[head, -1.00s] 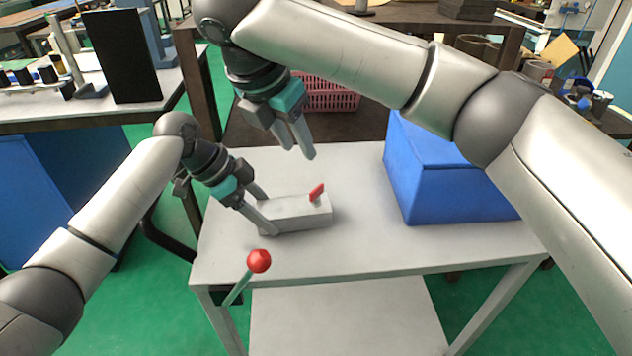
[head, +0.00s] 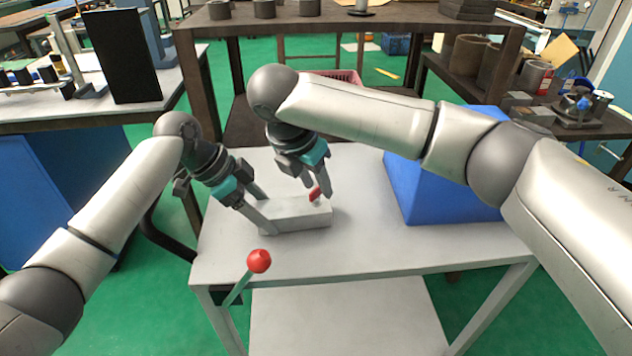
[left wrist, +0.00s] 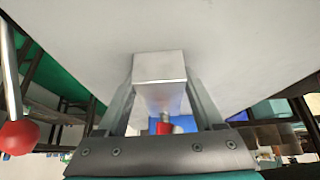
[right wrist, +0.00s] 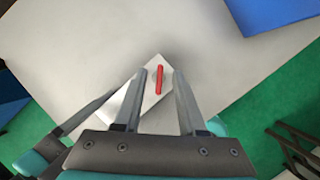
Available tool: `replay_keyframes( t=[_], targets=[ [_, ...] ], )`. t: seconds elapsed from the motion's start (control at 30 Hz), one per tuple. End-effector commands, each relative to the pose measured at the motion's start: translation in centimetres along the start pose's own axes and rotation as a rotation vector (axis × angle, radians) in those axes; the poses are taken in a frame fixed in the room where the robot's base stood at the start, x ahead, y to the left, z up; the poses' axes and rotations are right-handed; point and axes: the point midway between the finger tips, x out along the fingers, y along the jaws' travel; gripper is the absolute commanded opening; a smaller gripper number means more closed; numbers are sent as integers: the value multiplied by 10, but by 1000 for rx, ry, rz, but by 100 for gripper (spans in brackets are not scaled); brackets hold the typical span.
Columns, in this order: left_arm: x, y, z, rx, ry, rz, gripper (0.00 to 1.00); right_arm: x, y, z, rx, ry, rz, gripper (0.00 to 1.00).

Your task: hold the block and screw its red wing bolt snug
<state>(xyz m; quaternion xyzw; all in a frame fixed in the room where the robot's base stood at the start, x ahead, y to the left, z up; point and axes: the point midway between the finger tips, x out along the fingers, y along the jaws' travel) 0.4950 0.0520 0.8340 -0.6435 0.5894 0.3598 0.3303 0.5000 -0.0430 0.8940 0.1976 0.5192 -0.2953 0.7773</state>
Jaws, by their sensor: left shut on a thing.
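A light grey block (head: 296,218) lies on the small grey table. It also shows in the left wrist view (left wrist: 160,68). My left gripper (head: 262,213) is shut on the block's left end, one finger on each side. The red wing bolt (head: 314,195) stands at the block's right end; it shows in the right wrist view (right wrist: 159,79) as a red bar. My right gripper (head: 318,194) points down over the bolt. Its fingers (right wrist: 151,80) are apart, one on each side of the red wing, with visible gaps between.
A blue box (head: 440,185) stands on the table to the right. A red ball-topped lever (head: 259,261) rises at the table's front left edge. The grey tabletop (head: 370,240) is clear between block and box.

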Motion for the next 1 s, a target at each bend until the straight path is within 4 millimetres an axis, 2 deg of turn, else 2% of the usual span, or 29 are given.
replay_keyframes(
  t=[0.33, 0.67, 1.0],
  targets=[
    [2, 1, 3, -4, -6, 3, 15, 4, 0, 0, 0, 0, -1, 39],
    [2, 1, 3, -3, -6, 3, 15, 4, 0, 0, 0, 0, 0, 2],
    [2, 1, 3, -4, -6, 3, 15, 4, 0, 0, 0, 0, -2, 0]
  ],
)
